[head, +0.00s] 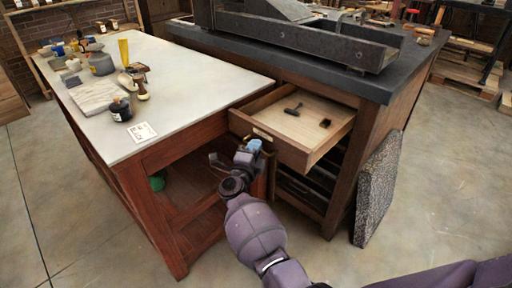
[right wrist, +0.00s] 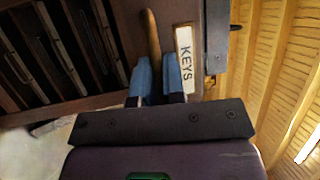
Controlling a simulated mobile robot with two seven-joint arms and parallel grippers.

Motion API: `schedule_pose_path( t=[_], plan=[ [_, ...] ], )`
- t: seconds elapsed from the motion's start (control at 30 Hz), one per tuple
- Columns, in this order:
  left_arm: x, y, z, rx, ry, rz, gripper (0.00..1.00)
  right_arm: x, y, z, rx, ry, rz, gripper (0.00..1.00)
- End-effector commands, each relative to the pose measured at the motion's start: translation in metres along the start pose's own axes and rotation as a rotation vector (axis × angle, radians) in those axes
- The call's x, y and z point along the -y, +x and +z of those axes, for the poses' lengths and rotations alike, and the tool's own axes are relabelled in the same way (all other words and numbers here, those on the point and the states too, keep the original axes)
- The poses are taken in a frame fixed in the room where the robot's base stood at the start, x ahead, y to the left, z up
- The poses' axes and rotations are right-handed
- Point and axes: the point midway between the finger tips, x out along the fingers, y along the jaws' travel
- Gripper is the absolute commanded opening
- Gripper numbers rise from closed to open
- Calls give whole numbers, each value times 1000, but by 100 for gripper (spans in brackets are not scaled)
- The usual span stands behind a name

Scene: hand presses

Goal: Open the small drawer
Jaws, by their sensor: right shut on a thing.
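The small drawer (head: 285,152) stands pulled out from under the dark-topped bench, with its inside showing. A dark hammer-like tool (head: 293,109) and a small dark piece (head: 325,123) lie in it. My right gripper (head: 252,146) is at the drawer's front. In the right wrist view its blue fingers (right wrist: 158,80) are shut on a slim tan wooden handle (right wrist: 152,38). A label reading KEYS (right wrist: 185,58) is just right of the fingers. The part of the handle between the fingers is hidden. My left gripper is not in view.
A pale-topped red-brown table (head: 195,85) with several pots and tools stands to the left, close to the drawer. A dark press bed (head: 310,40) sits on the bench. A speckled stone slab (head: 376,190) leans at the bench's right side. The floor in front is clear.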

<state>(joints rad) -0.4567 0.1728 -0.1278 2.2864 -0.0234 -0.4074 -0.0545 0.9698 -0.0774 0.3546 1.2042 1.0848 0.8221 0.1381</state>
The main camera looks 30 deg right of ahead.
Motion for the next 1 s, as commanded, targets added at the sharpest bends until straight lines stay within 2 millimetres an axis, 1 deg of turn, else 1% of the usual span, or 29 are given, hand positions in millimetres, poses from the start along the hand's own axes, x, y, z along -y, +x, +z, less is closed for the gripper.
schedule_pose_path(
  t=[0.6,0.63,0.7,1.0],
  plan=[
    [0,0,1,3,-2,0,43,0,-2,1,2,0,0,0],
    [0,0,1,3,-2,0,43,0,-2,1,2,0,0,12],
    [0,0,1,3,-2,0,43,0,-2,1,1,0,0,19],
    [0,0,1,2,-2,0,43,0,-2,1,0,0,0,19]
  ],
)
